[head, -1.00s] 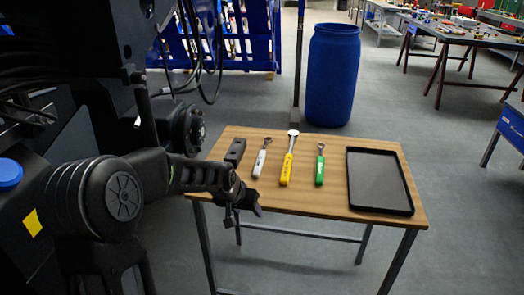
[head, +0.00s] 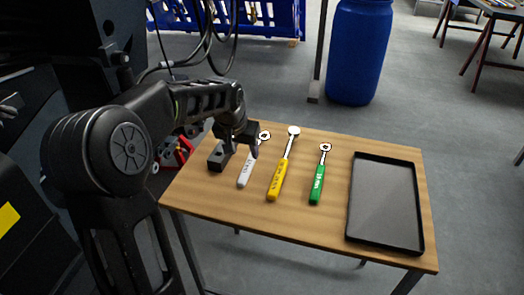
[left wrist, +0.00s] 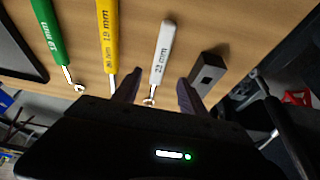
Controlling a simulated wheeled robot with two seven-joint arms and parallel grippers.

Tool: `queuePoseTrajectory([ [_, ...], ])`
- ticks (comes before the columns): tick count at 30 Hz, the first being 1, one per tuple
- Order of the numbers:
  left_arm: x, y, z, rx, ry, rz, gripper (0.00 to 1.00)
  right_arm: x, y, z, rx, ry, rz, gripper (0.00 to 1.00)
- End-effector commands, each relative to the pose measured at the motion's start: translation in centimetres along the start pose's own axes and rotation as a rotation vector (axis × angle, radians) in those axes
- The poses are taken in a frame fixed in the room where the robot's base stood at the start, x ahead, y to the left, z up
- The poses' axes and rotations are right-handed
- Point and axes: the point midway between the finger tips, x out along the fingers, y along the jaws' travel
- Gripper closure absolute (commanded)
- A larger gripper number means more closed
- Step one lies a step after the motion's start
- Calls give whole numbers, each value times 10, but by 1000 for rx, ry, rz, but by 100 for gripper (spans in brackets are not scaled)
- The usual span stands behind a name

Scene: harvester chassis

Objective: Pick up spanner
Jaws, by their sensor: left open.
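Three spanners lie side by side on a small wooden table (head: 232,218). The white-handled one (head: 246,173) is on the left, the yellow-handled one (head: 278,180) in the middle and the green-handled one (head: 317,183) on the right. My left gripper (head: 255,148) is over the white spanner near its head end, open and empty. In the left wrist view the white spanner (left wrist: 161,52) reads 23 mm, and its head lies between my two fingers (left wrist: 156,92). The yellow spanner (left wrist: 107,40) and green spanner (left wrist: 48,35) lie to its left there. My right gripper is out of view.
A dark block (head: 222,156) lies left of the white spanner, close to my left gripper. A black tray (head: 385,207) lies on the table's right side. A blue barrel (head: 358,50) and a post stand behind the table.

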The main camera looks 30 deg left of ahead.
Motion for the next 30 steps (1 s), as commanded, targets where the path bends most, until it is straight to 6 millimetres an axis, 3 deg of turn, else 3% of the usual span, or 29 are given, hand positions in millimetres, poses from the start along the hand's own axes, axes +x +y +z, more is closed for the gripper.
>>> queuePoseTrajectory([
  [11,0,-1,0,-1,-3,-2,50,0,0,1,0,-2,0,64],
  [19,24,-1,1,-3,-4,-2,50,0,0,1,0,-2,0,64],
  [30,29,-1,0,-2,-3,-2,50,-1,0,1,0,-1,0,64],
])
